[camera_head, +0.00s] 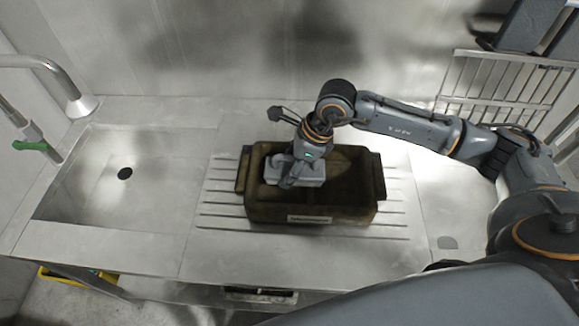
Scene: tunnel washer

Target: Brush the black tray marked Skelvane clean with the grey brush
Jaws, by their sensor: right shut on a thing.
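The dark tray (347,212) stands on the ribbed drainboard, with a handle at each short end. Its walls look brownish and stained. A pale label sits on its front wall, too small to read. My right gripper (290,178) reaches down into the left half of the tray and is shut on the grey brush (312,174). The brush is level, inside the tray; I cannot tell whether it touches the floor of the tray. The gripper and brush hide part of the tray's left inside. My left gripper is not in view.
A steel sink (112,190) with a drain hole lies left, under a curved tap (60,72) and a green-handled sprayer (32,146). A wire rack (500,88) stands at the back right. The counter just right of the tray is clear. Something yellow (62,276) is below left.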

